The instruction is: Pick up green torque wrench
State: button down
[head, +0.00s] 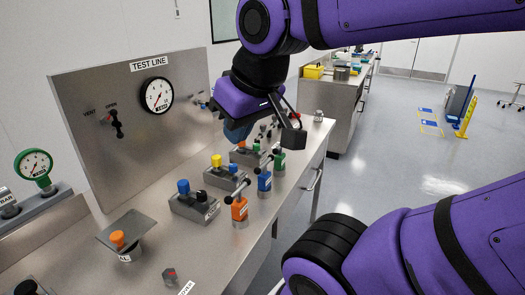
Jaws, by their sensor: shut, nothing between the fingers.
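A green torque wrench (279,160), small, with a green block and a dark bar, stands on the metal bench. It is the farthest of a row with a blue one (264,182) and an orange one (239,208). My gripper (292,138) is shut and empty. In the picture it is just above the green wrench, partly covering the things behind it. I cannot tell the exact gap between the gripper and the wrench.
Grey blocks with coloured knobs (194,205) stand left of the wrenches. A back panel with a dial (158,95) rises behind them. A green gauge (34,165) and an orange-knobbed plate (118,239) are at left. Open floor (400,150) lies right of the bench.

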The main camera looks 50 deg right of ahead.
aim_at(280, 168)
jog(key=l+z, duration=0.15)
jog(key=z, duration=0.2)
jog(key=l+z, duration=0.15)
jog(key=z, duration=0.15)
jog(key=l+z, duration=0.15)
jog(key=z, duration=0.2)
